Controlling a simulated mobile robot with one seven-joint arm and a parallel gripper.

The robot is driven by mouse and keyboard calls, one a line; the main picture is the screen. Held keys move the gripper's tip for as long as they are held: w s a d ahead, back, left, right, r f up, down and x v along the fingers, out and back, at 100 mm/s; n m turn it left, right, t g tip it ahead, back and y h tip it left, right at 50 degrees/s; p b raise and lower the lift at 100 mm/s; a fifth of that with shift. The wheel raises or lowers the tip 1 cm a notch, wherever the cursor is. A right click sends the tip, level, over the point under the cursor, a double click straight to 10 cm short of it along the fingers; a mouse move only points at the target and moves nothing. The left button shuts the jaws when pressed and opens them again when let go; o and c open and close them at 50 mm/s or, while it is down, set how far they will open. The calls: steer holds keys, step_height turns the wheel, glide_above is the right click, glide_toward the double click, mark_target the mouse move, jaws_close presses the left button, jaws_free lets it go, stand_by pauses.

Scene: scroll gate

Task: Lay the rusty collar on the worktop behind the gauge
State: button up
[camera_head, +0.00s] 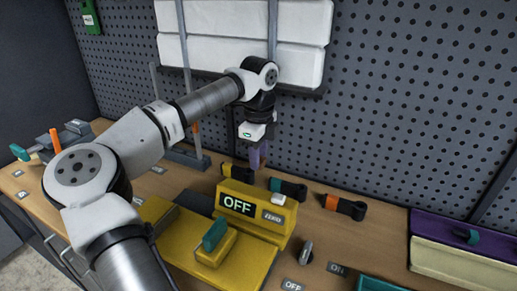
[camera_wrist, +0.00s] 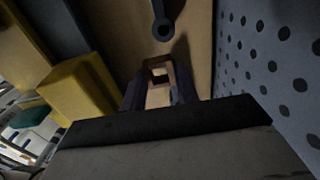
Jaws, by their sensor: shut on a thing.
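My gripper (camera_head: 257,160) is above the worktop, just behind the yellow gauge (camera_head: 231,204), whose display reads OFF. In the wrist view my gripper (camera_wrist: 158,95) is shut on a brown, ring-like piece, the rusty collar (camera_wrist: 157,72), held between the two dark fingers. Its lower part is partly hidden by the fingers. In the head view the collar is too small and covered to make out. A yellow block, likely part of the gauge, shows left of the fingers in the wrist view (camera_wrist: 82,92). The worktop (camera_head: 390,238) is bare wood.
One ring-ended tool (camera_wrist: 162,30) lies near the collar. The pegboard wall (camera_head: 410,100) stands close behind. A purple and cream box (camera_head: 460,258) is at right.

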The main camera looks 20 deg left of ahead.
step_height(320, 180, down, 2)
steer(key=shift+w+b, duration=0.1)
steer(key=shift+b, duration=0.45)
steer(key=shift+f+b, duration=1.3)
steer(key=shift+f, duration=1.2)
steer(key=shift+f+b, duration=0.5)
steer(key=shift+f, duration=0.1)
steer(key=o, duration=1.2)
